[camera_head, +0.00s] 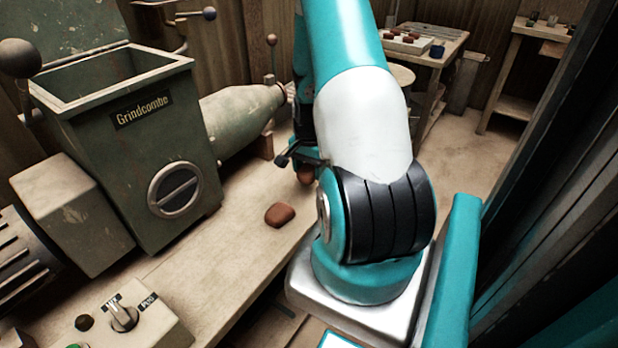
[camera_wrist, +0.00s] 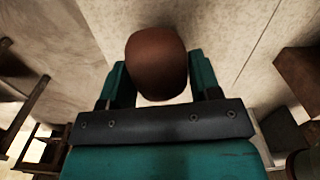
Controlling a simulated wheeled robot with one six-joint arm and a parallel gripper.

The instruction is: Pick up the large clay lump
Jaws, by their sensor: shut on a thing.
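A smooth reddish-brown clay lump (camera_wrist: 157,62) sits between the two teal fingers of my gripper (camera_wrist: 157,72) in the wrist view. The fingers are shut on its sides and the lump bulges past their tips. In the head view my arm hides most of the gripper. A brown lump (camera_head: 305,175) shows partly beside the arm there, probably the held one. Another reddish-brown clay lump (camera_head: 280,215) lies apart on the bench, left of the arm. I cannot tell whether the held lump touches the surface below.
A green machine marked Grindcombe (camera_head: 140,150) stands at left on the wooden bench (camera_head: 235,250), its barrel (camera_head: 245,115) pointing toward my arm. A control box (camera_head: 130,320) sits at the front left. A far table (camera_head: 440,55) holds a tray with several dark pieces.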

